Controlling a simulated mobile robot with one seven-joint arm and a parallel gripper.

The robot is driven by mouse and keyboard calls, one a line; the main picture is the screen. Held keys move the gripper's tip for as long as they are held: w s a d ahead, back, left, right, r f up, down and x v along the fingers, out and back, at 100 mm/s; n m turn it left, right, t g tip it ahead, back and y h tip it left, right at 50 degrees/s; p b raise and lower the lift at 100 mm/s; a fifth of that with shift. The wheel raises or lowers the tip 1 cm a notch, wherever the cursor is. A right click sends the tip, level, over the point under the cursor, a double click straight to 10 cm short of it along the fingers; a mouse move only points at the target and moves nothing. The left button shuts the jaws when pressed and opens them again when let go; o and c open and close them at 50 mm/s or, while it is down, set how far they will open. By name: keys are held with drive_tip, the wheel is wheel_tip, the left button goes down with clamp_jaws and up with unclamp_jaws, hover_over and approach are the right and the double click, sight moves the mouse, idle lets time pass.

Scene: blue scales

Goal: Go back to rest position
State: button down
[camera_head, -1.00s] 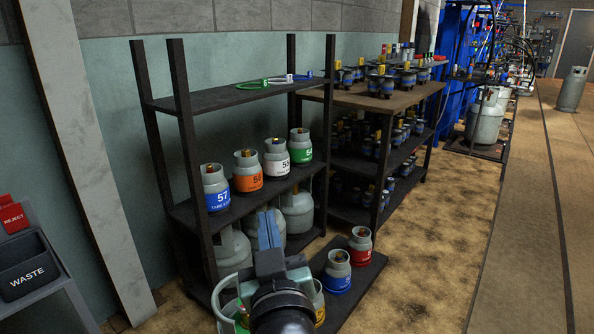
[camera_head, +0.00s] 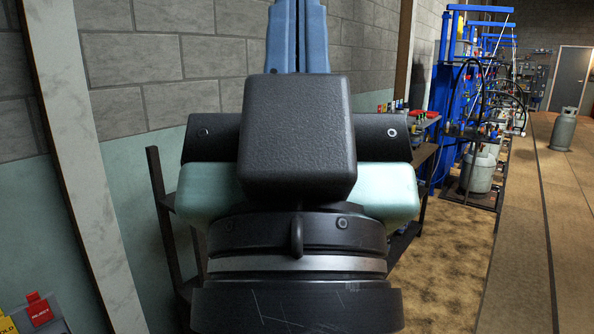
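My gripper (camera_head: 298,30) is raised large in the centre of the head view, pointing up. Its two blue fingers stand side by side with only a thin dark seam between them, so it looks shut. The fingertips reach the top edge of the picture, and I see nothing held between them. The gripper's dark body and my wrist hide most of the shelving behind.
A dark shelf rack (camera_head: 161,230) stands behind my arm, its canisters hidden. Blue machinery (camera_head: 447,85) and a grey gas cylinder (camera_head: 564,129) stand at the right. The sandy floor (camera_head: 450,265) at right is clear.

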wheel_tip(320, 180, up, 24)
drive_tip(key=p, duration=2.1)
drive_tip(key=shift+f, duration=0.1)
